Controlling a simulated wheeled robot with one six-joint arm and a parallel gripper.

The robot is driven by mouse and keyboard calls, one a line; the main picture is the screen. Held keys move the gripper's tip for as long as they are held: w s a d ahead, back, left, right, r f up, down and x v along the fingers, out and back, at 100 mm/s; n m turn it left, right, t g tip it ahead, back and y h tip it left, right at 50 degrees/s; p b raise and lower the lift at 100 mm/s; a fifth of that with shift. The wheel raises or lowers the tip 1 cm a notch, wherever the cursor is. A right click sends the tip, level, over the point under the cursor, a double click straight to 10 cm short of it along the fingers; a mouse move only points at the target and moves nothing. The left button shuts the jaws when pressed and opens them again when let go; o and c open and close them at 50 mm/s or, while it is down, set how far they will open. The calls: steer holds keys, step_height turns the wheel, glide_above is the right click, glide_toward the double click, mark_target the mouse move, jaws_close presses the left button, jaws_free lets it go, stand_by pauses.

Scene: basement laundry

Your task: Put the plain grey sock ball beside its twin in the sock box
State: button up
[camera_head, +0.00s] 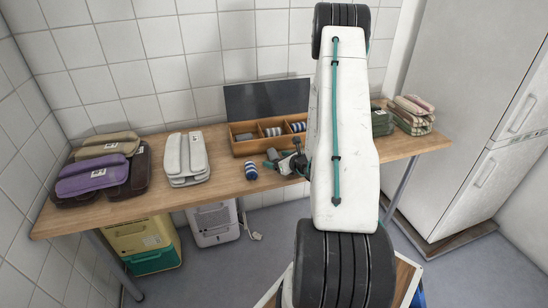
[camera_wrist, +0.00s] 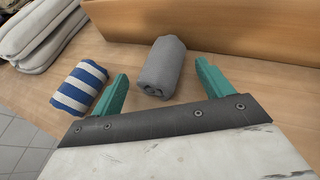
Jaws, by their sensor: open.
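The plain grey sock ball (camera_wrist: 162,66) lies on the wooden table in front of the sock box; in the head view it (camera_head: 272,155) shows small beside my gripper. My gripper (camera_wrist: 162,72) is open, its two teal fingertips either side of the grey ball's near end, with gaps on both sides. In the head view my gripper (camera_head: 277,162) is low over the table. The sock box (camera_head: 270,146) is wooden, divided into compartments, its dark lid (camera_head: 266,99) raised. Its left compartment holds a greyish ball (camera_head: 244,137); striped balls sit in the middle and right ones.
A blue-and-white striped sock ball (camera_wrist: 80,88) lies just left of my left finger. The box's front wall (camera_wrist: 225,28) stands close behind the grey ball. Folded light cloths (camera_head: 186,158) and purple and brown piles (camera_head: 93,176) are further left. My arm hides part of the table.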

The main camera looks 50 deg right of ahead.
steer(key=c, duration=1.2)
steer(key=shift+r, duration=0.1)
